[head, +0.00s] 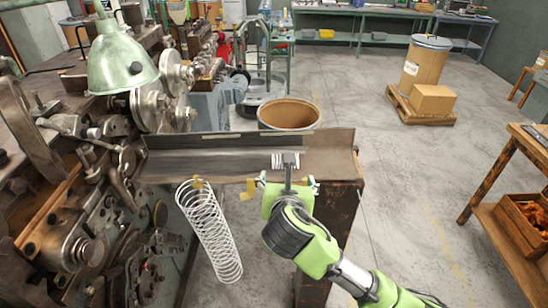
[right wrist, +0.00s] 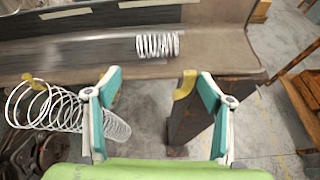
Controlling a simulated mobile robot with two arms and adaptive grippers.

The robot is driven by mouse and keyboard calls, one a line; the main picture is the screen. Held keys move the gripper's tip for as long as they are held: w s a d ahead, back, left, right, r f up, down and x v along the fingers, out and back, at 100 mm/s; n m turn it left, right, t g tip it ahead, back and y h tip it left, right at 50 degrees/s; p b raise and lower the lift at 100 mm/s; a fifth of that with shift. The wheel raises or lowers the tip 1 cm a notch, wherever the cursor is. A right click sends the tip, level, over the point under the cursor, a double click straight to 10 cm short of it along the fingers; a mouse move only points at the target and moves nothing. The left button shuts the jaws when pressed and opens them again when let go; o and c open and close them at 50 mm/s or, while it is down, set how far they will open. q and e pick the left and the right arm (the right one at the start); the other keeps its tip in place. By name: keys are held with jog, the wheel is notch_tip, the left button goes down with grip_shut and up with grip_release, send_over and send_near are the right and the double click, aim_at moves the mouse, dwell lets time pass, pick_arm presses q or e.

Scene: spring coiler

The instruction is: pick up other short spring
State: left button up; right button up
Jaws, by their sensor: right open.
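A short white spring (head: 277,161) lies in the metal trough (head: 215,150), toward its right end, partly covered by my wrist in the head view. In the right wrist view the short spring (right wrist: 157,45) lies on its side ahead of the fingertips, with nothing covering it. My right gripper (head: 287,181) is over the trough's front edge; in the right wrist view it (right wrist: 160,80) is open and empty, its fingers spread wide and apart from the spring. A long white spring (head: 210,230) hangs below the trough's front edge, left of the gripper. My left gripper is not in view.
The coiling machine (head: 100,190) with a green lamp (head: 118,62) fills the left side. A brown bin (head: 288,113) stands behind the trough. Yellow tabs (right wrist: 185,84) stick out at the trough's front edge. A wooden table (head: 530,145) is at right; the floor between is clear.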

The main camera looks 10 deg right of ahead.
aim_at(273, 156)
jog(key=shift+n+t, duration=0.3)
jog(key=shift+n, duration=0.4)
jog(key=w, duration=0.2)
jog(key=w+d+p, duration=0.1)
jog(key=w, duration=0.2)
jog(key=w+d+f, duration=0.1)
jog(key=w, duration=0.2)
jog(key=shift+w+d+p, duration=0.1)
jog(key=shift+w+p, duration=0.1)
jog(key=shift+p, duration=0.15)
jog(key=shift+f+p+x, duration=0.2)
jog(key=shift+p+x, duration=0.7)
jog(key=shift+x, duration=1.7)
jog(key=shift+s+f, duration=0.1)
jog(key=c, duration=1.2)
